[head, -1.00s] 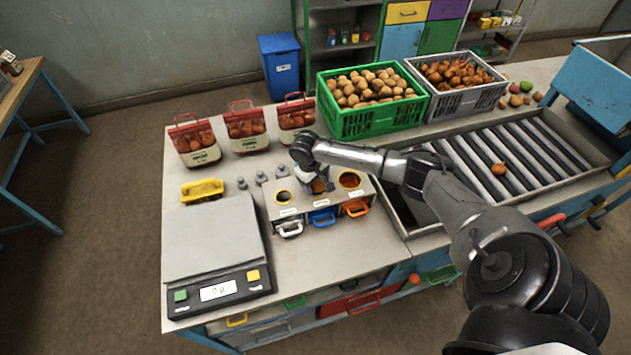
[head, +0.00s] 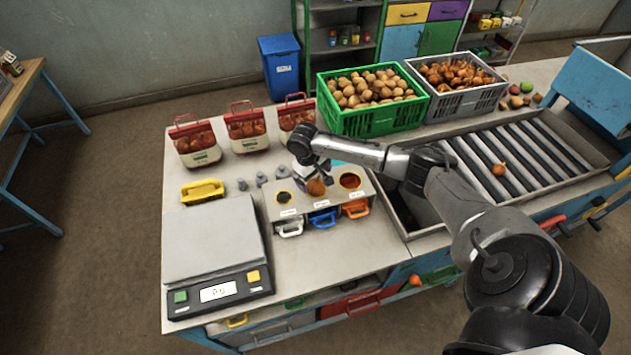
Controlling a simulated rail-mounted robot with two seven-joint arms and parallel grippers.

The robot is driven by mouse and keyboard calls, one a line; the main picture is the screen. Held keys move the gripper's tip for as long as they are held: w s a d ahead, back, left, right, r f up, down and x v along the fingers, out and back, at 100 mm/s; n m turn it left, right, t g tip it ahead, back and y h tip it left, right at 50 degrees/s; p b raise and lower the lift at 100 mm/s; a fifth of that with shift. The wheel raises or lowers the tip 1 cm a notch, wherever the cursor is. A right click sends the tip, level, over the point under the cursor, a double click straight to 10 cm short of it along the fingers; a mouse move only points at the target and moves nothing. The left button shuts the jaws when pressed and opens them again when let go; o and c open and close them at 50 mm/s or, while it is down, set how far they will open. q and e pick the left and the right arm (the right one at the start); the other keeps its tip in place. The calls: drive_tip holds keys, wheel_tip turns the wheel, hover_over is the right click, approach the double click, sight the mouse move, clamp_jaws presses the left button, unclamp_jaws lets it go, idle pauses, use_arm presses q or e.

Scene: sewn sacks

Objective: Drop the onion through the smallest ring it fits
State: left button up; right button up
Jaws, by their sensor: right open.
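The ring box (head: 275,211) stands mid-table with a row of rings in its top. The left ring (head: 283,197) is small with a yellow rim, and the right ring (head: 350,181) is larger with an orange rim. The onion (head: 316,188), round and orange-brown, is over the middle ring and hides it. I cannot tell whether it rests in the ring. My right gripper (head: 314,181) is open, its fingers close around the onion's top. Another onion (head: 499,169) lies on the rollers. My left gripper is not in view.
White, blue and orange handles front the box. A scale (head: 212,240) stands left, with a yellow object (head: 202,191) and small grey weights (head: 261,179) behind. Sacks (head: 197,146), a green crate (head: 345,123) and a grey crate (head: 458,107) line the back. Rollers (head: 525,160) lie right.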

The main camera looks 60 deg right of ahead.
sight(309, 185)
wheel_tip(309, 185, up, 10)
drive_tip(key=w+a, duration=0.1)
drive_tip(key=shift+w+r, duration=0.25)
drive_tip(key=shift+a, duration=0.1)
idle(0.4)
